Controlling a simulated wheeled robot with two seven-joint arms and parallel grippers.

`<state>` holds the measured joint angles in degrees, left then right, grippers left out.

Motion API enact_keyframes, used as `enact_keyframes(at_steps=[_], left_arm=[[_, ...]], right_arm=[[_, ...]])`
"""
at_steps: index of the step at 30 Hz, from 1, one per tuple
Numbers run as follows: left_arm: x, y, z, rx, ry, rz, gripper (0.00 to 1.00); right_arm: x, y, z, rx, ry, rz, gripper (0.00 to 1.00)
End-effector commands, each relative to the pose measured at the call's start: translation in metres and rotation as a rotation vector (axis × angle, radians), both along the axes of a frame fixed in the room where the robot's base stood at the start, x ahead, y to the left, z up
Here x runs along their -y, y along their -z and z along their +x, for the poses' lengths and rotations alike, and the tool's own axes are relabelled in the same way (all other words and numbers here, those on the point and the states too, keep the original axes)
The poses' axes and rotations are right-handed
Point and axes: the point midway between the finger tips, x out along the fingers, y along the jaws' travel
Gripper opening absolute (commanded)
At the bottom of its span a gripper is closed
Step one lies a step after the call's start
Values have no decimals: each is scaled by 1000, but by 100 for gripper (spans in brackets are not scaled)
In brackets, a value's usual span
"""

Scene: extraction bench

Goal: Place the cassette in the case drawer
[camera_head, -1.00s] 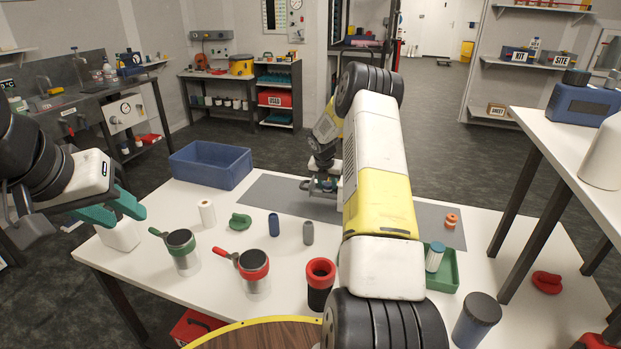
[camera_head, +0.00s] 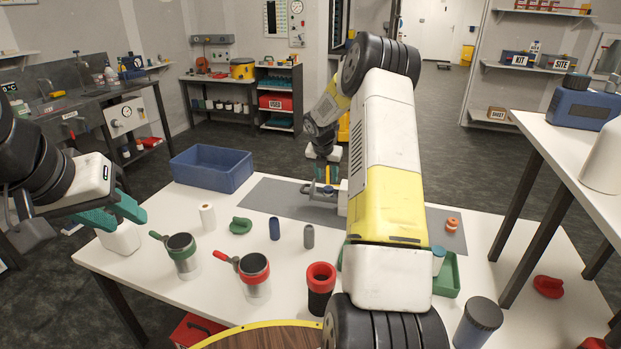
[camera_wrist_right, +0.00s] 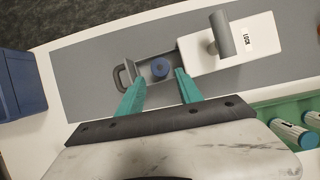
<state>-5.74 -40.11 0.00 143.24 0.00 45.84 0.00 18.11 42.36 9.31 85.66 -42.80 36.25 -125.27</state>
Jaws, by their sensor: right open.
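A white case marked LOCK (camera_wrist_right: 232,45) lies on the grey mat, with a grey knob (camera_wrist_right: 221,34) on top. Its grey drawer (camera_wrist_right: 184,48) is pulled out to the left, with a loop handle (camera_wrist_right: 122,76) at the end; the drawer also shows in the head view (camera_head: 318,193). A round blue piece, seemingly the cassette (camera_wrist_right: 160,68), sits in the drawer. My right gripper (camera_wrist_right: 159,76) is open above the drawer, its teal fingers apart and not on the blue piece; it also shows in the head view (camera_head: 327,174). My left gripper (camera_head: 120,212) is open and empty at the table's left.
A blue bin (camera_head: 210,168) stands at the back left. Red-handled (camera_head: 255,275) and green-handled (camera_head: 183,255) jars, a blue cylinder (camera_head: 275,228), a grey cylinder (camera_head: 308,237) and a red-topped cup (camera_head: 320,288) stand in front. A green tray (camera_head: 447,276) is at right.

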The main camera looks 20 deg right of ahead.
Motion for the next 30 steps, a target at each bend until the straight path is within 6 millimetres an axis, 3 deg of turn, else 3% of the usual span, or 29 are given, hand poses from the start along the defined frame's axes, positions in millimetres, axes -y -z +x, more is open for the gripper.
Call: enact_keyframes(at_steps=[3, 10, 14, 21, 25, 30], left_arm=[[0, 0, 0, 0, 0, 0, 34], [0, 0, 0, 0, 0, 0, 34], [0, 0, 0, 0, 0, 0, 34], [0, 0, 0, 0, 0, 0, 34], [0, 0, 0, 0, 0, 0, 34], [0, 0, 0, 0, 0, 0, 34]], right_arm=[[-4, -19, -6, 2, 1, 0, 42], [-12, -43, -15, 12, 27, 11, 42], [-28, -80, -33, 65, 168, 70, 42], [-77, -171, -109, 212, 650, 302, 42], [-103, -208, -160, 274, 926, 454, 42], [-134, -239, -231, 323, 1288, 671, 42]])
